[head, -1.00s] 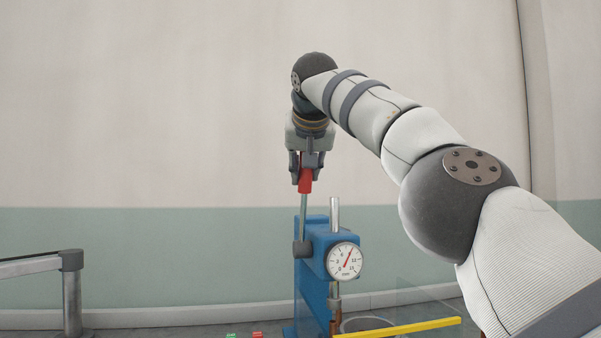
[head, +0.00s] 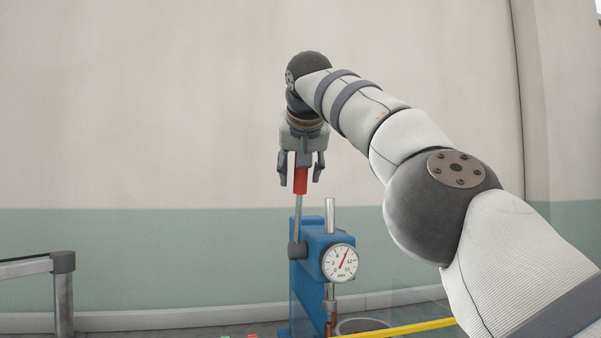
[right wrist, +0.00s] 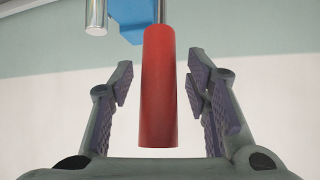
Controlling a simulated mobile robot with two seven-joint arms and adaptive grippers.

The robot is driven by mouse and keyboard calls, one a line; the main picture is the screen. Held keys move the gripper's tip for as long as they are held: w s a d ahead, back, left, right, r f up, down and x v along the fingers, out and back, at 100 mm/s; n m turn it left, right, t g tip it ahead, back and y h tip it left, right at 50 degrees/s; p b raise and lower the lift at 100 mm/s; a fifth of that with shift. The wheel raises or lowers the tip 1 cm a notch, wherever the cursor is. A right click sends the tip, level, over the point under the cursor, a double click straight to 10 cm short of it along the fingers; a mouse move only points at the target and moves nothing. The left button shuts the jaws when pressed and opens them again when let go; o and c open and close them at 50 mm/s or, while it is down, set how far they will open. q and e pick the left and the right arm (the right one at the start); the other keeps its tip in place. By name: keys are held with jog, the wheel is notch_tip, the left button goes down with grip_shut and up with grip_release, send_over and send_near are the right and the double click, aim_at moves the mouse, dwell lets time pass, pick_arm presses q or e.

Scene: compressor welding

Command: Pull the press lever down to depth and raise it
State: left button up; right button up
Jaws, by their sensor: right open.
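The blue press (head: 306,290) stands at the lower middle of the head view. Its lever (head: 298,218) points up, a thin metal rod with a red grip (head: 300,180) on top. A round dial gauge (head: 339,262) is on the press front, its red needle pointing up and slightly right. My right gripper (head: 300,181) is open around the red grip, fingers apart on both sides. In the right wrist view the red grip (right wrist: 158,88) stands between the open fingers with a gap each side. My left gripper is not in view.
A yellow bar (head: 405,328) and a round grey-rimmed opening (head: 362,325) lie at the press's lower right. A grey post with a rail (head: 63,290) stands at the far left. Small green and red items show at the bottom edge. The wall behind is bare.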

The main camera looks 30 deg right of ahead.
jog(key=v, duration=1.1)
jog(key=shift+s+a+r, duration=0.15)
jog(key=shift+s+r, duration=0.05)
jog(key=shift+s, duration=0.1)
